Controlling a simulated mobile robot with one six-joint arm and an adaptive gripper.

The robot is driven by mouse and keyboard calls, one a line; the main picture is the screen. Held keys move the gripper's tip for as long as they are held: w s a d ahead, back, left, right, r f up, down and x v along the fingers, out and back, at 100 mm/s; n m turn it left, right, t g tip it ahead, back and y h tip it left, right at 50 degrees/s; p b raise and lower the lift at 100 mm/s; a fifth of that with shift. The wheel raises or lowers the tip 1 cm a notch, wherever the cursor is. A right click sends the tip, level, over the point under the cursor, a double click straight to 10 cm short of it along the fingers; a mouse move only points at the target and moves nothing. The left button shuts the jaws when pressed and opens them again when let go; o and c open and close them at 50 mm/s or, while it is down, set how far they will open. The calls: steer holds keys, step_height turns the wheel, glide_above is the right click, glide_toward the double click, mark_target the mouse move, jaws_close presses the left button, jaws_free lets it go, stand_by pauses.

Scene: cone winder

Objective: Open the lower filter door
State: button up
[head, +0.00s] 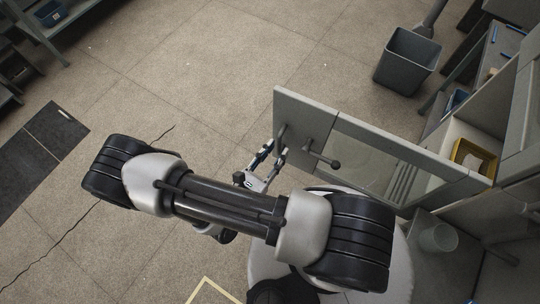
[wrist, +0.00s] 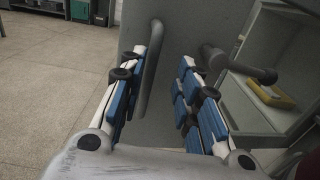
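My gripper (wrist: 167,64) is open at the door face. The bar handle shows between the fingers, close to the left one; contact is unclear. In the head view my gripper (head: 271,153) is partly hidden by my arm.
A yellow tray (head: 474,156) sits inside the open cabinet (head: 460,133). A grey bin (head: 406,62) stands on the floor behind the door. A translucent cup (head: 438,238) is at lower right.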

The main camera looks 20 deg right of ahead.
steer(key=v, duration=1.2)
steer(key=shift+r, duration=0.1)
steer(key=d+r+m+g+y, duration=0.2)
steer(key=r+m+y, duration=0.3)
steer(key=r+m, duration=0.3)
steer(key=s+d+r+m+g+y, duration=0.1)
steer(key=d+r+m+y, duration=0.3)
steer(key=r+m, duration=0.4)
steer(key=d+r+m+g+y, duration=0.2)
steer(key=r+m+y, duration=0.3)
steer(key=r+m, duration=0.4)
step_height(320, 180, up, 7)
steer(key=shift+s+d+f+g+y, duration=0.1)
steer(key=shift+s+d+g+y, duration=0.25)
steer(key=shift+d, duration=0.5)
